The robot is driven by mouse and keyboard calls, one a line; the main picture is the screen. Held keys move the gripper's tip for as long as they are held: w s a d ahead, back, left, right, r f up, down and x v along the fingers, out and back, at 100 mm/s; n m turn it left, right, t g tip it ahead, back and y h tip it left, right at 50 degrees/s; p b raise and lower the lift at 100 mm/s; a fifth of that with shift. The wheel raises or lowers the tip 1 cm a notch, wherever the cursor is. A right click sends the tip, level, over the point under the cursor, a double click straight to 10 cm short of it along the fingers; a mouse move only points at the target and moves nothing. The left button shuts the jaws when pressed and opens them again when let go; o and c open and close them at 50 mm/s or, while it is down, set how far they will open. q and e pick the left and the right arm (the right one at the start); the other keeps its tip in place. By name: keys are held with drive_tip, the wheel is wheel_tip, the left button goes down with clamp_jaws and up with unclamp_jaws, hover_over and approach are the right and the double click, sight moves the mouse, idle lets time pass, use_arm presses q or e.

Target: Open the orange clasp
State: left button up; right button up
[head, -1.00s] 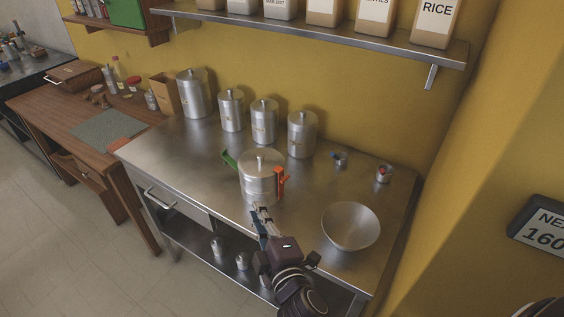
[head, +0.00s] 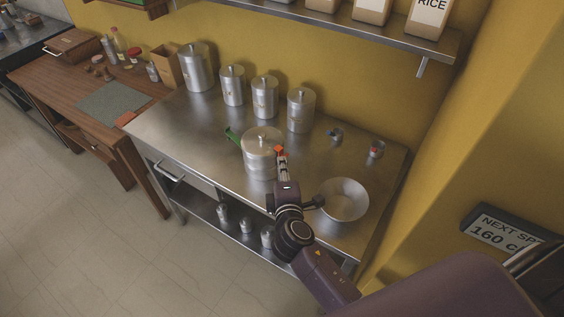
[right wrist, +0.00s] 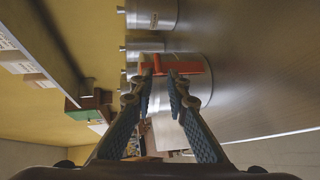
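A steel canister (head: 261,157) with a lidded top stands on the steel table. Its green clasp (head: 232,135) sticks out from the left side. The orange clasp (head: 280,149) is on its right side, mostly hidden by my right gripper (head: 283,164). In the right wrist view the orange clasp (right wrist: 194,66) lies across the canister (right wrist: 205,105), at the fingertips of my right gripper (right wrist: 160,75). The two fingers are apart, with the clasp showing between and beyond them. I cannot tell whether they touch it. My left gripper is not in view.
A steel bowl (head: 344,200) stands close to the right of my right arm. Several taller canisters (head: 301,110) line the wall behind. Two small jars (head: 376,149) (head: 335,135) stand at the back right. A wall shelf (head: 340,22) hangs above. The table's left part is clear.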

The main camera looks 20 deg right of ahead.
drive_tip(key=shift+x, duration=0.8)
clamp_jaws()
drive_tip(key=shift+f, duration=0.1)
